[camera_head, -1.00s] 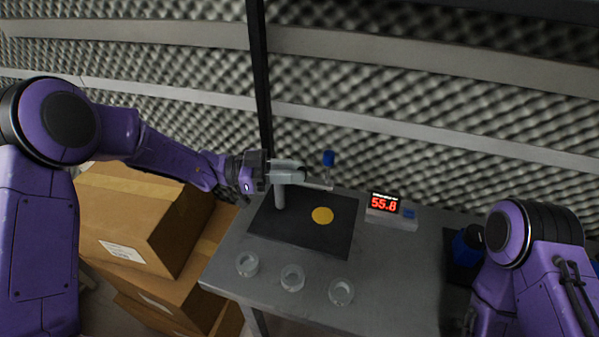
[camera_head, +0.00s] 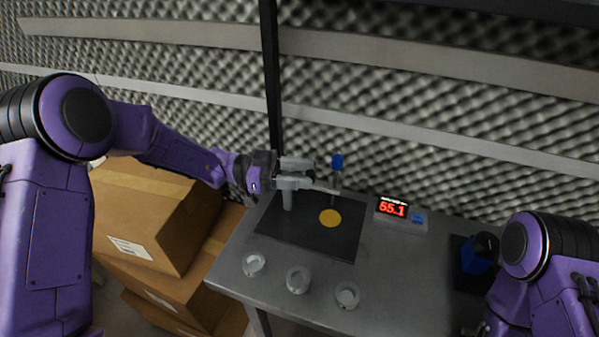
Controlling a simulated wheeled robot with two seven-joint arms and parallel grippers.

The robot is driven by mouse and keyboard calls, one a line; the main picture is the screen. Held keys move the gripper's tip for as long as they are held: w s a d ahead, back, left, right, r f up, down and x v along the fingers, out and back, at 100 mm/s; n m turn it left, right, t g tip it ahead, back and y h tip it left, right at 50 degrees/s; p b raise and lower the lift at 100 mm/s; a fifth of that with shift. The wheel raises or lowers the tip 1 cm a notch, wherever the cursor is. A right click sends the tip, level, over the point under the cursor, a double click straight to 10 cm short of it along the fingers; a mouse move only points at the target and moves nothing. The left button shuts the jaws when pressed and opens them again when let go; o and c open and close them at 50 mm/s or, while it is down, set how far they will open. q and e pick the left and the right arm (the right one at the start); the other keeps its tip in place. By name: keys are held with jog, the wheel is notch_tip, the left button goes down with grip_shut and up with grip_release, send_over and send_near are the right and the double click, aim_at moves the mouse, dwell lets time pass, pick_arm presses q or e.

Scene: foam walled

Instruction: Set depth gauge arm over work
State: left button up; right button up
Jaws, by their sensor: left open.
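The depth gauge has a grey post (camera_head: 288,199) on a black mat (camera_head: 276,226). Its grey arm (camera_head: 318,187) reaches right from the post top and carries a blue-topped dark probe (camera_head: 337,162). The probe's lower end shows just behind the yellow disc (camera_head: 330,218), the work lying flat on the mat; whether it is over the disc is hard to tell. My left gripper (camera_head: 297,172) is open at the post top and the arm's near end, its fingers pointing right. Contact is unclear. My right arm (camera_head: 540,250) enters at lower right; its gripper is not visible.
A display box (camera_head: 402,215) with red digits and a blue button stands right of the mat. Three clear round dishes (camera_head: 298,280) line the front of the grey table (camera_head: 390,275). A blue item (camera_head: 477,255) sits at right. Cardboard boxes (camera_head: 150,215) are stacked left.

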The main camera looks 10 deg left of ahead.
pick_arm(q)
jog(key=s+a+b, duration=0.1)
jog(key=a+b, duration=0.1)
jog(key=a, duration=0.8)
jog(key=shift+s+a+b, duration=0.2)
jog(key=shift+a+b, duration=0.05)
jog(key=shift+b, duration=0.15)
